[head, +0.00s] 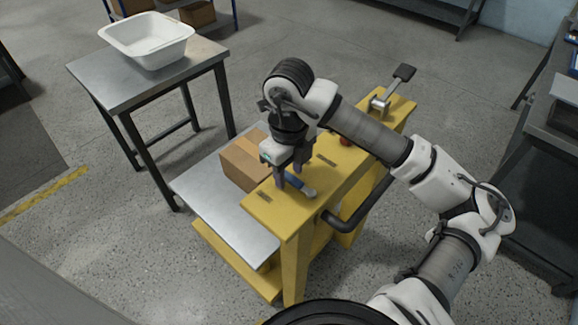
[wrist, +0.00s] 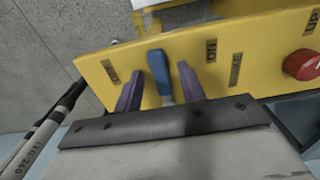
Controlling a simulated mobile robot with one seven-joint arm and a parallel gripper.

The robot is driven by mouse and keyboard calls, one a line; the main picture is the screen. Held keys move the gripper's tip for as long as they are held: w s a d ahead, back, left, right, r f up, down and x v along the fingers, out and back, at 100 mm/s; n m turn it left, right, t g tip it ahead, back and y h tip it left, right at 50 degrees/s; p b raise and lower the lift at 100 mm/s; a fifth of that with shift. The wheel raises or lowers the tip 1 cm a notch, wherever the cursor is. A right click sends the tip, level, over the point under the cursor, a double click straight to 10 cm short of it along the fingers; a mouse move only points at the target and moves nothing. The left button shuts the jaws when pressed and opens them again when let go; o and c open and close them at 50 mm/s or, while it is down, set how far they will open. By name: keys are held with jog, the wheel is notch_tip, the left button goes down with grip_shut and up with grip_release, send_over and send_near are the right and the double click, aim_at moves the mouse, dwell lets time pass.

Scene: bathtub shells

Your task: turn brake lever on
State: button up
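The brake lever (head: 299,185) has a blue grip and lies on the yellow top of the cart (head: 262,208), near its front end. In the wrist view the blue lever (wrist: 160,70) shows between my two purple fingers, with a short grey shank below it. My gripper (head: 290,178) points down over the cart's top. Its fingers (wrist: 158,88) stand apart, one on each side of the lever, with a visible gap on both sides. Small dark labels (wrist: 210,50) are on the yellow panel beside the lever; I cannot read them surely.
A red button (wrist: 302,64) sits on the panel to the right. A second lever with a black pad (head: 403,73) stands at the cart's far end. A cardboard box (head: 243,163) rests on the cart's metal platform (head: 225,208). A table (head: 112,88) holds a white tub (head: 147,40).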

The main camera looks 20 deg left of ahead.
grip_shut()
